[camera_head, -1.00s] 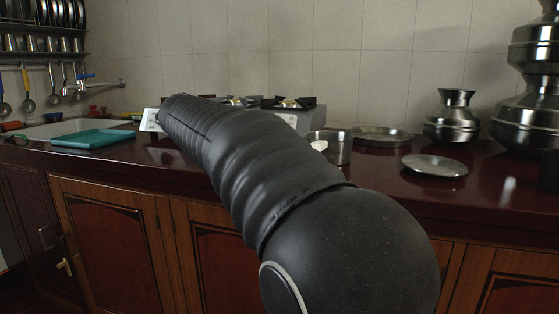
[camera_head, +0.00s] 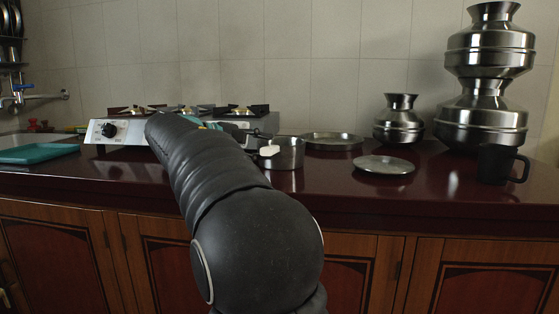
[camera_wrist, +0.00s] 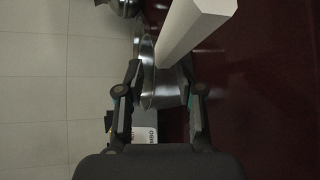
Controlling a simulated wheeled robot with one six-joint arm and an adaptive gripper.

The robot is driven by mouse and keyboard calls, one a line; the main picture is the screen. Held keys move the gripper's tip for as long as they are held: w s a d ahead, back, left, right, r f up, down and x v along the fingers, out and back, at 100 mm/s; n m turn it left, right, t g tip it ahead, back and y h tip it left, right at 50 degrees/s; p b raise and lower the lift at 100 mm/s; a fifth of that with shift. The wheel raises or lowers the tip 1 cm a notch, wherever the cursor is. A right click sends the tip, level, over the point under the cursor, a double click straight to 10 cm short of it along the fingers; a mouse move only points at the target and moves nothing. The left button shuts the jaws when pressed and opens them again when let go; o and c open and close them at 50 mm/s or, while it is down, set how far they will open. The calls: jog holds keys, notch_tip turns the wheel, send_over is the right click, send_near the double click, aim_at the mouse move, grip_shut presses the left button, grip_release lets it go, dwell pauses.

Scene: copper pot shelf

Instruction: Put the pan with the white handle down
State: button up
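The pan (camera_head: 287,155) is a small round steel vessel with a blocky white handle (camera_head: 268,151). In the head view it appears to stand on the dark red counter, its handle toward me. In the wrist view the pan's steel side (camera_wrist: 168,90) shows between my fingers, and the white handle (camera_wrist: 190,28) reaches up and right, large and close. My gripper (camera_wrist: 161,75) has its two fingers spread apart, one on each side of the pan in the picture. I cannot tell whether they touch it. In the head view my arm hides part of the gripper.
A gas stove (camera_head: 107,131) stands behind and left of the pan. A shallow dish (camera_head: 333,141), a flat steel plate (camera_head: 384,165), steel pots (camera_head: 399,122) and a black mug (camera_head: 497,164) stand to its right. A teal tray (camera_head: 35,154) lies far left. The counter (camera_head: 335,195) is clear in front.

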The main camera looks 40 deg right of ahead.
jog(key=shift+x, duration=2.6)
jog(key=shift+s+a+f, duration=0.1)
jog(key=shift+s+f, duration=0.05)
jog(key=shift+f, duration=0.05)
grip_shut()
